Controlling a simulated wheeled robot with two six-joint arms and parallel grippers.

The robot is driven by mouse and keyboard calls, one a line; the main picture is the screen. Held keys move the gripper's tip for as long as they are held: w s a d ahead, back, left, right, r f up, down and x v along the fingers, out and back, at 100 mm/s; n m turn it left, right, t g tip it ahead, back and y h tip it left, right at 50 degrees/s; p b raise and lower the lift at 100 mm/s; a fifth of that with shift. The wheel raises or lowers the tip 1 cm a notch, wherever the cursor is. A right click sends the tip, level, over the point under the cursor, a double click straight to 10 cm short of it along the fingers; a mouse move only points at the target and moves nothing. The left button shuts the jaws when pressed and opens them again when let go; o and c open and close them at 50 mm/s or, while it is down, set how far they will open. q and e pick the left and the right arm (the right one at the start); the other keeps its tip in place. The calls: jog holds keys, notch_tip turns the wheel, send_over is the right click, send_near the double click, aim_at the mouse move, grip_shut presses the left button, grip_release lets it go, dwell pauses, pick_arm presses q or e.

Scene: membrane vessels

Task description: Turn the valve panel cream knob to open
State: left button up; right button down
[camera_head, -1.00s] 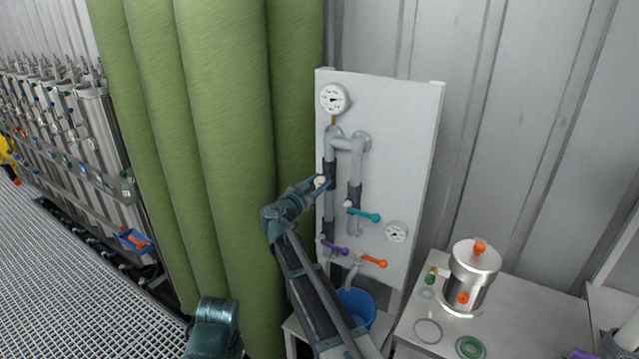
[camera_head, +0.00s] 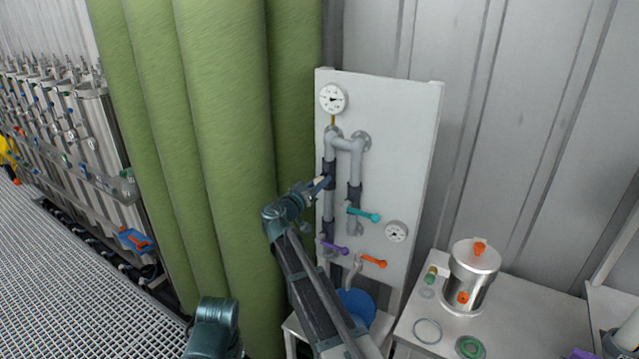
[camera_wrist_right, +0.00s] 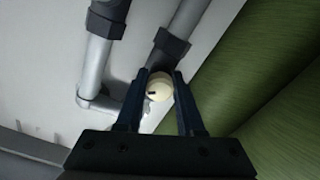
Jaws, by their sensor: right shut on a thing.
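The white valve panel (camera_head: 400,150) stands upright against the wall. It carries grey pipes (camera_head: 355,165) with dark collars. The cream knob (camera_wrist_right: 159,87) shows in the right wrist view between my right gripper's two fingers, and a small dark mark is on its face. My right gripper (camera_head: 322,182) is shut on the knob at the left pipe, and its fingers mostly hide the knob in the head view. The right gripper also fills the lower middle of the wrist view (camera_wrist_right: 158,92). My left arm shows only as a dark link at the bottom; its gripper is out of view.
A teal handle (camera_head: 364,214), a purple handle (camera_head: 335,248) and an orange handle (camera_head: 373,261) sit close below. A blue bucket (camera_head: 356,304) stands under the panel. Green hanging sheets (camera_head: 215,130) are close on the left. A steel vessel (camera_head: 472,275) stands on the right table.

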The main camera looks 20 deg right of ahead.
jog(key=n, duration=1.4)
jog(key=shift+r+n, duration=0.1)
jog(key=shift+n, duration=0.2)
jog(key=n, duration=0.3)
jog(key=shift+n, duration=0.3)
jog(key=n, duration=0.3)
jog(key=shift+n, duration=0.4)
jog(key=n, duration=0.3)
jog(key=shift+n, duration=2.1)
